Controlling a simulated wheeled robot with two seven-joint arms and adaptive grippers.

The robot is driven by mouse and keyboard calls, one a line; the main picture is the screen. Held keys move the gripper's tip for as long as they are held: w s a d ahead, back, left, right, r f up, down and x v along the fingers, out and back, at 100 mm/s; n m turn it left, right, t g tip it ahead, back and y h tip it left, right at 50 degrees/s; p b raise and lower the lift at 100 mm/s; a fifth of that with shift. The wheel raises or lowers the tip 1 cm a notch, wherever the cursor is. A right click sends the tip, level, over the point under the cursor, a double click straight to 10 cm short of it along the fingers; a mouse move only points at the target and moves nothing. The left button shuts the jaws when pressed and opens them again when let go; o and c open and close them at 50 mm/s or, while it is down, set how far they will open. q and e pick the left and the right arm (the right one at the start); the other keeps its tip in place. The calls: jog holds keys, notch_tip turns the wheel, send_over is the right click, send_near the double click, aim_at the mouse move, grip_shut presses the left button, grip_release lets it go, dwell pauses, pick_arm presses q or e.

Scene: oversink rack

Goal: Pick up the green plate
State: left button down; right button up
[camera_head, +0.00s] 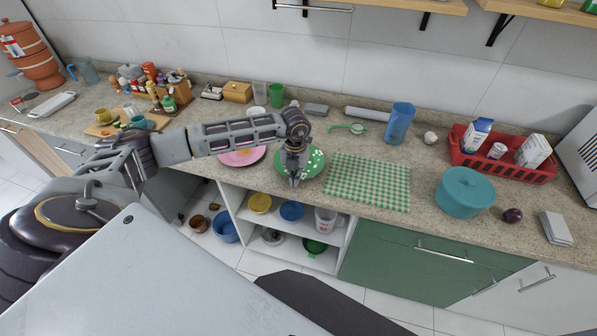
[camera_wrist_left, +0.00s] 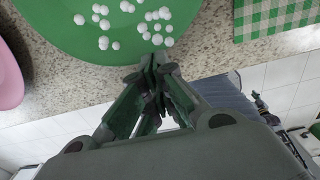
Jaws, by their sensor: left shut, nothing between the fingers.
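The green plate (camera_head: 313,163) lies on the counter, with small white dots on its surface; it fills the upper left of the left wrist view (camera_wrist_left: 70,40). My left gripper (camera_head: 294,182) is over the plate's front left part in the head view, pointing down, and hides some of it. In the left wrist view its fingertips (camera_wrist_left: 155,65) are together and empty, by the plate's rim near the counter edge. I cannot tell whether they touch the plate. My right gripper is not in view.
A pink plate (camera_head: 242,157) lies left of the green plate, and a green checked cloth (camera_head: 368,182) lies right. A teal pot (camera_head: 465,192) and a red basket (camera_head: 503,165) stand farther right. Cups and a blue pitcher (camera_head: 398,123) stand behind. Open shelves (camera_head: 284,228) are below.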

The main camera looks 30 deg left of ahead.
pick_arm(q)
jog(key=shift+w+a+p, duration=0.2)
jog(key=shift+w, duration=0.6)
jog(key=shift+w+a+p, duration=0.15)
jog(key=shift+w+a, duration=0.05)
jog(key=shift+w, duration=0.6)
jog(key=shift+f+p, duration=0.35)
jog(key=shift+p, duration=0.05)
jog(key=shift+f+b, duration=0.45)
jog(key=shift+s+f, duration=0.1)
